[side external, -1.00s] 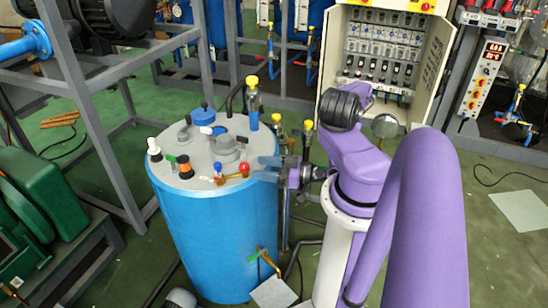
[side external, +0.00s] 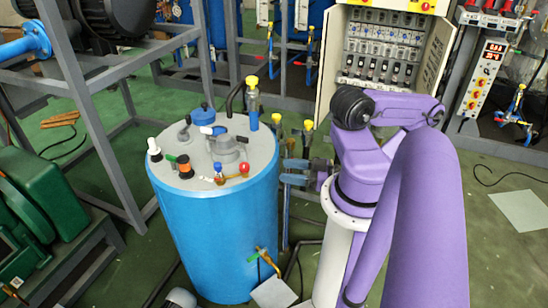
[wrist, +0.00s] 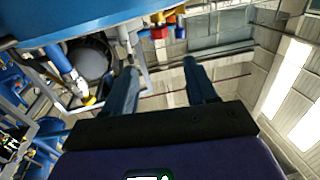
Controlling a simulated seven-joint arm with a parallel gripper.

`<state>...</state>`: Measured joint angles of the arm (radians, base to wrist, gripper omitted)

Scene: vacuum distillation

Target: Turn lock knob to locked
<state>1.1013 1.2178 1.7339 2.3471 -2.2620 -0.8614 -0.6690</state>
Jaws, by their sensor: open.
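The blue tank (side external: 215,235) has a grey lid (side external: 205,183) with several knobs and valves. A red knob (side external: 244,169) and a small blue knob (side external: 219,168) sit on a brass fitting at the lid's front right. A black-and-white knob (side external: 154,147) is at the left edge, beside an orange-and-black valve (side external: 184,166). I cannot tell which one is the lock knob. My gripper (side external: 284,171) is open and empty, just right of the lid's rim and apart from the knobs. In the wrist view the fingers (wrist: 160,76) are spread, with the red knob (wrist: 158,32) above them.
Yellow-topped valves (side external: 252,82) rise behind and right of the lid. A grey metal frame (side external: 95,120) stands left, with green machinery (side external: 45,205) beside it. An open electrical cabinet (side external: 385,50) stands behind. A brass tap (side external: 265,258) juts from the tank's lower right.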

